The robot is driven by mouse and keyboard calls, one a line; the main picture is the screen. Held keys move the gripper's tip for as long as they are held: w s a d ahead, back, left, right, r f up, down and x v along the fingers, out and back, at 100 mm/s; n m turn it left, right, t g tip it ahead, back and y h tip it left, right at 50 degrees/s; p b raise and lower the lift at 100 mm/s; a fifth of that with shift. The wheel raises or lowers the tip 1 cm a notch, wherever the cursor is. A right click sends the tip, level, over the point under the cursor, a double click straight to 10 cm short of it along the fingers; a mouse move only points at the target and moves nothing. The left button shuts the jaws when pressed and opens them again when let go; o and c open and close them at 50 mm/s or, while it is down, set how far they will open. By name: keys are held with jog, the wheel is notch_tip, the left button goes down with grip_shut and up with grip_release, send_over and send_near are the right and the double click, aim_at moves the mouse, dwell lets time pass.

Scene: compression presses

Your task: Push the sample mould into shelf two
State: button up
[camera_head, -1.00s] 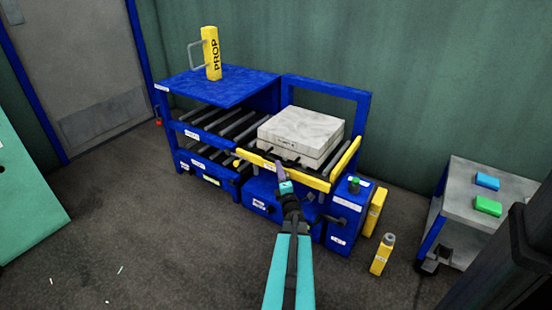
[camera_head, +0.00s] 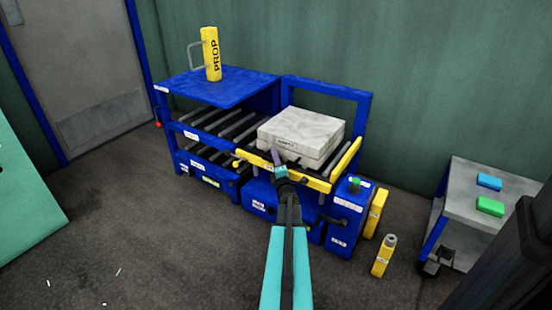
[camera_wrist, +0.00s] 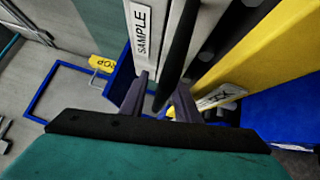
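The sample mould (camera_head: 300,128), a pale grey slab block, sits on the roller platform at the right of the blue press unit. In the wrist view its white side with a SAMPLE label (camera_wrist: 142,32) is close ahead. My gripper (camera_head: 275,155) is at the mould's front left, above the yellow front rail; I cannot tell whether it touches the mould. In the wrist view my gripper's fingers (camera_wrist: 160,88) are apart, with a dark bar showing between them. The blue rack's roller shelves (camera_head: 225,125) are left of the mould; their labels are too small to read.
The yellow front rail (camera_head: 310,179) edges the platform. A blue control box (camera_head: 345,215) and a yellow bottle (camera_head: 383,257) stand at right. A grey table (camera_head: 455,210) holds blue and green blocks.

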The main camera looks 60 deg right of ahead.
jog(key=shift+c, duration=0.2)
grip_shut()
jog(key=shift+d, duration=0.25)
jog(key=shift+a, duration=0.1)
jog(key=shift+w, duration=0.15)
